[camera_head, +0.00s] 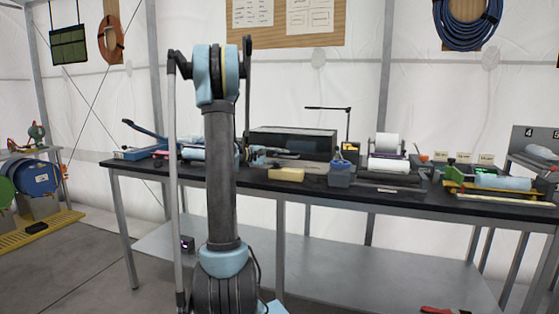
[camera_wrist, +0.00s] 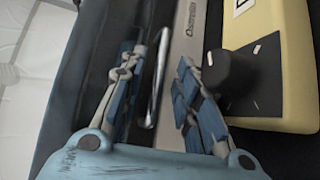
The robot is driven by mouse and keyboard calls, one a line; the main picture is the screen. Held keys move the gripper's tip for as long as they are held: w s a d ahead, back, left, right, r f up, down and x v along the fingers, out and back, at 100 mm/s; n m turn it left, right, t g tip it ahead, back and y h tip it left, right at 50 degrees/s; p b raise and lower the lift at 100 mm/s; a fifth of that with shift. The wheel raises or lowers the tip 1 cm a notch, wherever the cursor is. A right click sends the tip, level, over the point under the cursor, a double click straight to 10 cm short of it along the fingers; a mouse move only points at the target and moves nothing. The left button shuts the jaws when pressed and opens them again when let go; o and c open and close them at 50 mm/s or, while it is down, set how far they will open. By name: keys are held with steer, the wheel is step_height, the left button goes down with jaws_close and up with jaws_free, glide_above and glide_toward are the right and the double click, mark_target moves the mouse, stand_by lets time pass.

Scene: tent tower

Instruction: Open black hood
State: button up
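The black hood (camera_head: 300,142) is a low dark box at the back of the table, and it looks closed. My gripper (camera_head: 262,156) is at its left front in the head view. In the wrist view my gripper (camera_wrist: 157,72) is open, its two blue-padded fingers apart. A thin silver bar handle (camera_wrist: 155,85) runs between the fingers, nearer the left one, with a gap visible on each side. The dark surface beside it appears to be the hood's front. In the head view my arm hides part of the table left of the hood.
A yellow box (camera_wrist: 265,65) with a black knob (camera_wrist: 243,80) is close to the right finger.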

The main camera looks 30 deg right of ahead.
steer(key=shift+d, duration=0.1)
steer(key=shift+c, duration=0.2)
jaws_close()
steer(key=shift+s, duration=0.1)
